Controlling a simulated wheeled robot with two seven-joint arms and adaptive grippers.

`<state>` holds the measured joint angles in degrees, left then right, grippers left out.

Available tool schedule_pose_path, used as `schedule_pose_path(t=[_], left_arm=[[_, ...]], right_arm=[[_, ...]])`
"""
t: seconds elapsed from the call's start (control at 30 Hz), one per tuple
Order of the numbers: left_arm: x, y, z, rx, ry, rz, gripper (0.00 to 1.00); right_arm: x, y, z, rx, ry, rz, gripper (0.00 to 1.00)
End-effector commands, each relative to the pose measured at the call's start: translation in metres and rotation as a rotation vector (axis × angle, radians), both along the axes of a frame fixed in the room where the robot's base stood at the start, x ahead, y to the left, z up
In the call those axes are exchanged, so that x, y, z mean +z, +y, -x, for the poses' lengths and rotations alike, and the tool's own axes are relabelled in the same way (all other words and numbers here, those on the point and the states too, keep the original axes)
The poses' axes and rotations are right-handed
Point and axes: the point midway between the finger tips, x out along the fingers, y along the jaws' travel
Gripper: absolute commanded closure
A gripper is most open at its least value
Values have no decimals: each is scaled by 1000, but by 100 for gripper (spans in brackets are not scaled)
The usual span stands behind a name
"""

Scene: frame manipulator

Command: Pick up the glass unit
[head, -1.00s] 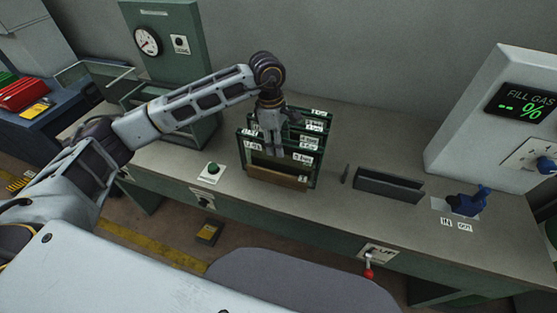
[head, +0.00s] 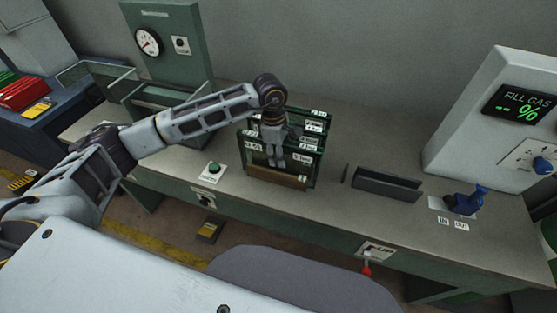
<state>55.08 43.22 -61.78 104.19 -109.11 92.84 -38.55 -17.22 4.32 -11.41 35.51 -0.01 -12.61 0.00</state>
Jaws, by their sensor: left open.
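Several glass units with dark green edges and small white labels stand upright in a wooden rack on the bench; the front glass unit (head: 303,170) faces me. My left gripper (head: 276,163) points down at the front of this group, its fingers apart and overlapping the front pane in the picture. I cannot tell whether the fingers touch the glass. The gripper hides part of the panes behind it. My right gripper is not in view.
A dark slotted holder (head: 388,185) and a blue clamp (head: 466,200) sit on the bench to the right. The fill gas panel (head: 521,104) stands at far right. A green button (head: 213,168) and a gauge machine (head: 165,45) are left. Bench between rack and holder is mostly clear.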

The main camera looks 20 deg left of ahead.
Motion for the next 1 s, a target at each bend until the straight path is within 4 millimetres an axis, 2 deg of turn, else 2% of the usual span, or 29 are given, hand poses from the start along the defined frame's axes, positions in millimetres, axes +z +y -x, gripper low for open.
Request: schedule_pose_path(t=[0.03,0.37,1.0], left_arm=[[0,0,0,0,0,0,58],[0,0,0,0,0,0,100],[5,0,-1,-1,-4,2,100]], right_arm=[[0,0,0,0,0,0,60],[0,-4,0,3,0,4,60],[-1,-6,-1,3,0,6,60]])
